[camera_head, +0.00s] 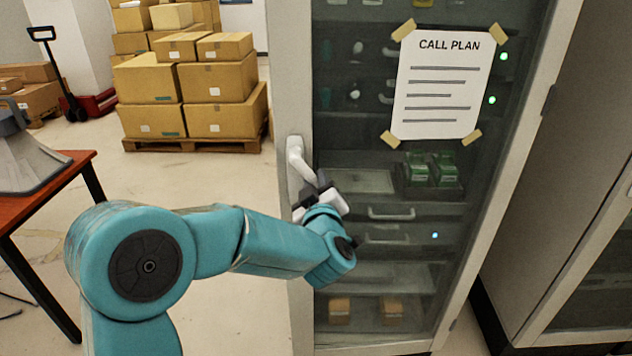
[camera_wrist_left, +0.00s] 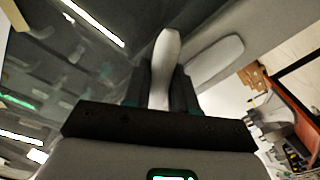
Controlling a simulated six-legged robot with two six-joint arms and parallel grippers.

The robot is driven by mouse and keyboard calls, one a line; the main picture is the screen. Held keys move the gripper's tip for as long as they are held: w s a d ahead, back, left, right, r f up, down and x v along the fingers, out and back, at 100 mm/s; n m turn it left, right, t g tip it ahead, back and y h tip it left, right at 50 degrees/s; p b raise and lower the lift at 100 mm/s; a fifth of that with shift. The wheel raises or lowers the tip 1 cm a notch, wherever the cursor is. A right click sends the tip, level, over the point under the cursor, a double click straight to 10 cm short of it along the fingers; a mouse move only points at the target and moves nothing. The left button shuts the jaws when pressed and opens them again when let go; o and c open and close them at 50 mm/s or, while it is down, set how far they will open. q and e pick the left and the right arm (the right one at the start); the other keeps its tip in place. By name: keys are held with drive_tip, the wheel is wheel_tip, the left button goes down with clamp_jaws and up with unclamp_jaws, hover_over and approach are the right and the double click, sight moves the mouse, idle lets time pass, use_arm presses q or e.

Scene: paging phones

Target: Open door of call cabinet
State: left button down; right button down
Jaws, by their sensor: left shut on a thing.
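The call cabinet has a glass door (camera_head: 350,100) in a pale frame, with a "CALL PLAN" sheet (camera_head: 444,85) taped to the glass. The door looks shut against the cabinet; I see no clear gap. Its white handle (camera_head: 296,158) is on the left side of the frame. My left gripper (camera_head: 314,200) is at the handle's lower part, shut on it. In the left wrist view the pale handle grip (camera_wrist_left: 165,58) stands between the dark fingers (camera_wrist_left: 159,85). My right gripper is not in view.
A red-topped table (camera_head: 62,172) with a grey device is at the left. Stacked boxes (camera_head: 215,85) on a pallet and a pallet jack (camera_head: 75,105) stand behind. Another cabinet (camera_head: 590,200) is at the right. The floor left of the door is clear.

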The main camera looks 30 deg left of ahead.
use_arm(q)
drive_tip(key=shift+n+g+y, duration=0.6)
drive_tip(key=shift+y, duration=0.2)
drive_tip(key=shift+v, duration=2.85)
drive_tip(key=shift+w+r, duration=0.1)
drive_tip(key=shift+n+g+y, duration=0.6)
drive_tip(key=shift+n+g, duration=0.1)
drive_tip(key=shift+b+v, duration=0.4)
drive_tip(key=shift+v, duration=2.45)
drive_tip(key=shift+w, duration=0.15)
drive_tip(key=shift+d, duration=0.15)
drive_tip(key=shift+n+g+y, duration=0.6)
drive_tip(key=shift+g, duration=0.3)
drive_tip(key=shift+v, duration=2.8)
